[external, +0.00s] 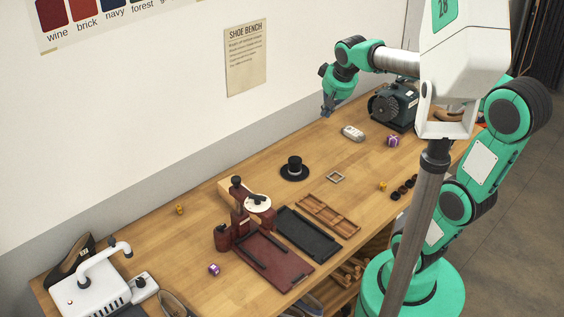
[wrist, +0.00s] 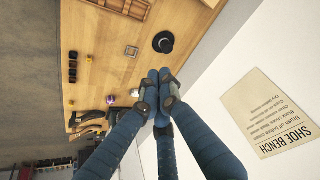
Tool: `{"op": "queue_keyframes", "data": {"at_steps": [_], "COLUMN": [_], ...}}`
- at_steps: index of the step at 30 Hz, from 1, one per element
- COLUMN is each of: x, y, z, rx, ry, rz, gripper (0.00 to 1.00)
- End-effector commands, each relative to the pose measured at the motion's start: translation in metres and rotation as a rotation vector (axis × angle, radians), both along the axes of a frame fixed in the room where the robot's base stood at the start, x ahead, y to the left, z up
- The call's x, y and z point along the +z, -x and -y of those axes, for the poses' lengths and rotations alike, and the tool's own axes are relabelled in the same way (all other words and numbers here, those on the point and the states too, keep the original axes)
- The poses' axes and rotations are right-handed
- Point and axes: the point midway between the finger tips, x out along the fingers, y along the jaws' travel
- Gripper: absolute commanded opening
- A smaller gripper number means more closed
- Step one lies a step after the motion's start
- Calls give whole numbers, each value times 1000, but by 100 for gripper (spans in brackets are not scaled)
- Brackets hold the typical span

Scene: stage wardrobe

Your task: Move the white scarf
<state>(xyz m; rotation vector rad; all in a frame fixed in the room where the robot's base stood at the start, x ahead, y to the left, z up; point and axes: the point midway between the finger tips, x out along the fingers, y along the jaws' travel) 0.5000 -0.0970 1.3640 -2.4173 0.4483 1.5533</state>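I cannot make out a thing that is clearly a white scarf in either view. A small whitish item (external: 352,132) lies on the bench near the dark green motor; it is too small to name. A pale item (wrist: 134,92) beside my fingers in the wrist view may be the same one. My gripper (external: 328,108) hangs over the bench's wall side, left of the whitish item and apart from it. In the wrist view my gripper's blue fingers (wrist: 163,95) come together at their tips, with nothing visible between them.
Bare bench lies left of the hat. The wall stands behind.

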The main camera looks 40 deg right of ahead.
Motion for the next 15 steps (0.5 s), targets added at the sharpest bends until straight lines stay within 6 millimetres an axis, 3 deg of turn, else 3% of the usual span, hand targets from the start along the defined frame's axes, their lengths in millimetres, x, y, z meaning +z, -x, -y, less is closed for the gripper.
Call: {"op": "queue_keyframes", "data": {"at_steps": [15], "x": [-14], "y": [-116], "z": [104], "rx": [-262], "ry": [-22], "rz": [-35], "gripper": [0]}}
